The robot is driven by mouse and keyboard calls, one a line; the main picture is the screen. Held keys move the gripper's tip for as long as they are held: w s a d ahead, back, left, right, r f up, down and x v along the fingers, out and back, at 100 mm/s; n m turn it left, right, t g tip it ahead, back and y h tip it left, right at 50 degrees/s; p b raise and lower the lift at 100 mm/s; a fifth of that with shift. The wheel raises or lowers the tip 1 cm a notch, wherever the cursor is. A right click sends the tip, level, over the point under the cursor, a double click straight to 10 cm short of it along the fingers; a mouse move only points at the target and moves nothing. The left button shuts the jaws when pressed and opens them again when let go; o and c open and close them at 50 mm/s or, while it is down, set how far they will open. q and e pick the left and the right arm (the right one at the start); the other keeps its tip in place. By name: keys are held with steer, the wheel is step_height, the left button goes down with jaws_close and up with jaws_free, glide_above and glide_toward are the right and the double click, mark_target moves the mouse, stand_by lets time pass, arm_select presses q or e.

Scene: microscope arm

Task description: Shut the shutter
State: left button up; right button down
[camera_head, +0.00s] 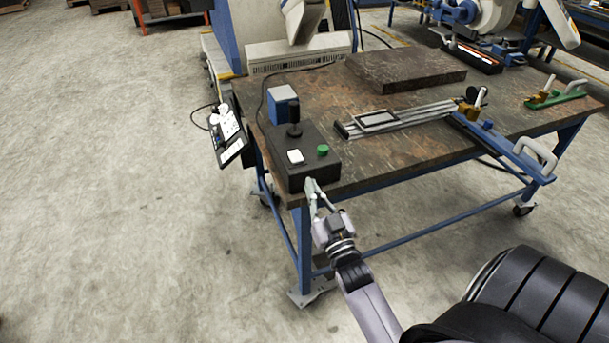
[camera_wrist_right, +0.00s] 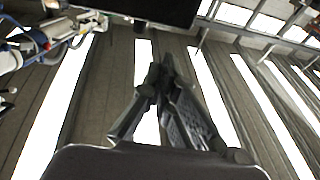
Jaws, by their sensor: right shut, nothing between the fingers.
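I cannot make out a part that is clearly the shutter. A black control box (camera_head: 303,162) sits on the near left corner of the worktable, with a white switch (camera_head: 295,156), a green button (camera_head: 323,150) and a black knob or lever (camera_head: 294,118) on top. My right gripper (camera_head: 313,184) is shut and empty, its fingertips at the box's front face; I cannot tell whether they touch. In the right wrist view the shut fingers (camera_wrist_right: 161,66) point up below a dark box-like shape (camera_wrist_right: 145,10). My left gripper is not in view.
The brown worktable (camera_head: 400,148) holds a dark slab (camera_head: 405,68), a metal rail (camera_head: 410,115), a blue clamp fixture (camera_head: 500,145) and a green clamp (camera_head: 555,97). A blue box (camera_head: 282,104) stands behind the control box. A pendant (camera_head: 228,125) hangs at the left edge. Floor at left is clear.

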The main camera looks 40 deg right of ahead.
steer(key=r, duration=0.2)
steer(key=s+r+t, duration=0.1)
steer(key=shift+d+h, duration=0.3)
steer(key=shift+w, duration=0.1)
step_height(320, 180, up, 3)
steer(key=p, duration=0.2)
glide_above(303, 170)
steer(key=shift+s+a+r, duration=0.1)
steer(key=shift+s+r, duration=0.1)
steer(key=shift+w+f, duration=0.25)
steer(key=shift+f, duration=1.85)
